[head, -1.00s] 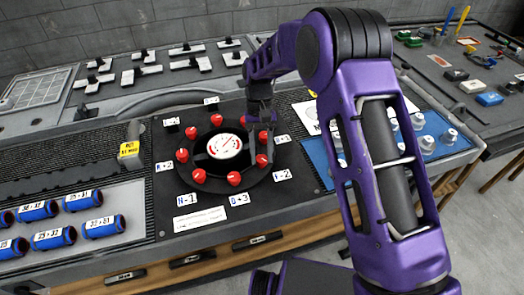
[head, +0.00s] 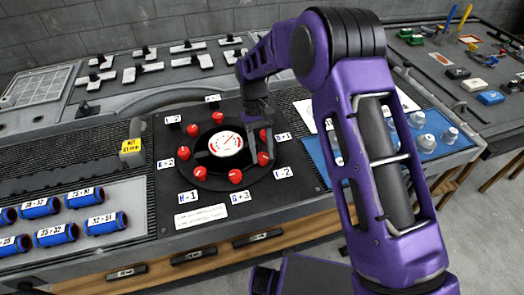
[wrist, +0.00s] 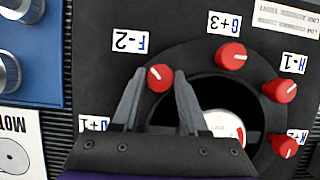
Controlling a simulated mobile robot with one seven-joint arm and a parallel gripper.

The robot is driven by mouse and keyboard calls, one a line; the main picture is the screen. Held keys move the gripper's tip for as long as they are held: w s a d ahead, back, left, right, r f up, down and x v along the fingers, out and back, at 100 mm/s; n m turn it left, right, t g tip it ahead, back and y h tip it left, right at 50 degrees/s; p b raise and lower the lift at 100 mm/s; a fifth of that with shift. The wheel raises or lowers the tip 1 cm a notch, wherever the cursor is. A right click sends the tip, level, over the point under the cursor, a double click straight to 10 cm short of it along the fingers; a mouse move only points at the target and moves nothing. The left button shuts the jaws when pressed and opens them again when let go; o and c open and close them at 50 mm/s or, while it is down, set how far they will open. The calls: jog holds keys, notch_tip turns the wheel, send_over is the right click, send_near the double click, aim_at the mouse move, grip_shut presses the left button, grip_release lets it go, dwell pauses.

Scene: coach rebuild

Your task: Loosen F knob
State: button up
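The F knob (wrist: 160,77) is a red round knob with a white line, beside the label "F-2" (wrist: 130,40) in the wrist view. In the head view the F knob (head: 263,158) sits at the right of a black dial ring, near its own label (head: 283,172). My gripper (wrist: 158,80) is open, with one grey finger on each side of the F knob, tips about level with it. Contact cannot be told. In the head view my gripper (head: 262,146) hangs over the ring's right side and partly hides that area.
A gauge (head: 225,144) sits in the ring's middle. Other red knobs stand close by, including the G knob (wrist: 231,57) and H knob (wrist: 280,90). A blue panel with grey knobs (head: 427,142) lies right, and blue cylinders (head: 57,235) lie left.

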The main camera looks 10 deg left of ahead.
jog(key=o, duration=0.4)
jog(key=shift+o, duration=0.2)
jog(key=v, duration=1.7)
jog(key=shift+r+p, duration=0.2)
jog(key=shift+p, duration=0.15)
jog(key=shift+a, duration=0.1)
